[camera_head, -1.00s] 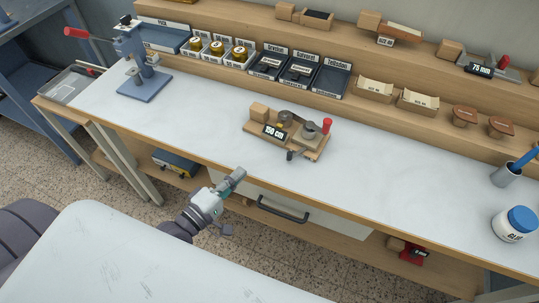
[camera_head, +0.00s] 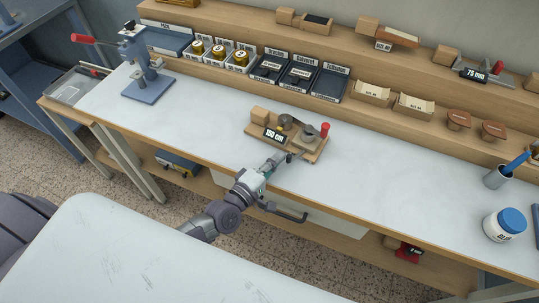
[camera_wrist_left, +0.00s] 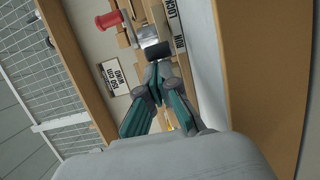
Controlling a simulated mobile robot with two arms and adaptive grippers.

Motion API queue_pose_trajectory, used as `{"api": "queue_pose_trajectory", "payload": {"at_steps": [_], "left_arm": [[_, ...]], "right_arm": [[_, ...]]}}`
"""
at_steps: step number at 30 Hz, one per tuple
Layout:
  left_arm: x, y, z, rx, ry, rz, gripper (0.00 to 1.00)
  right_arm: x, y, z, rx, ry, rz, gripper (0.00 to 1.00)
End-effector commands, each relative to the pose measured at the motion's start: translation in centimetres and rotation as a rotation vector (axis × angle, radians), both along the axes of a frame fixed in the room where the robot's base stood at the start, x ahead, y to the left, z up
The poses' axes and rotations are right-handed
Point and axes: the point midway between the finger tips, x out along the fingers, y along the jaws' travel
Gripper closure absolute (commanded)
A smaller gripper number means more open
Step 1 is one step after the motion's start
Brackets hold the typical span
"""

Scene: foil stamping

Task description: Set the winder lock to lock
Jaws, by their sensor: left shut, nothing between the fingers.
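The winder (camera_head: 268,142) is a wooden block unit with a "150 cm" display, a grey drum and a red knob (camera_head: 324,129), on the white bench. The knob also shows in the left wrist view (camera_wrist_left: 107,20). The lock lever's black end (camera_wrist_left: 157,51) is beside the RUN end of a LOCK/RUN label (camera_wrist_left: 174,26). My left gripper (camera_head: 279,159) is shut and empty at the winder's front edge. In the left wrist view its fingertips (camera_wrist_left: 157,70) are right by the black end; I cannot tell whether they touch. My right gripper is out of view.
A blue press (camera_head: 150,88) stands at the bench's left. Labelled bins (camera_head: 297,77) line the back. A glue jar (camera_head: 503,225) and a grey cup (camera_head: 496,178) stand at the right. A drawer handle (camera_head: 285,213) is below the bench edge.

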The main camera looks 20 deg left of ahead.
Motion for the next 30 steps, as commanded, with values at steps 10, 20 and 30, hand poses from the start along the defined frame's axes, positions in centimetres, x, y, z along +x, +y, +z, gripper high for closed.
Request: {"api": "queue_pose_trajectory", "payload": {"at_steps": [10, 20, 30], "left_arm": [[0.0, 0.0, 0.0, 0.000, 0.000, 0.000, 1.00], [-0.4, -0.4, 0.0, -0.001, 0.001, 0.000, 1.00], [-0.9, -1.1, 0.0, -0.002, 0.002, 0.000, 1.00]], "right_arm": [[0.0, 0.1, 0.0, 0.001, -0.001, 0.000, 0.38], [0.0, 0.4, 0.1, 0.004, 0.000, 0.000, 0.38], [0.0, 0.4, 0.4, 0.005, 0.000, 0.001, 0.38]]}}
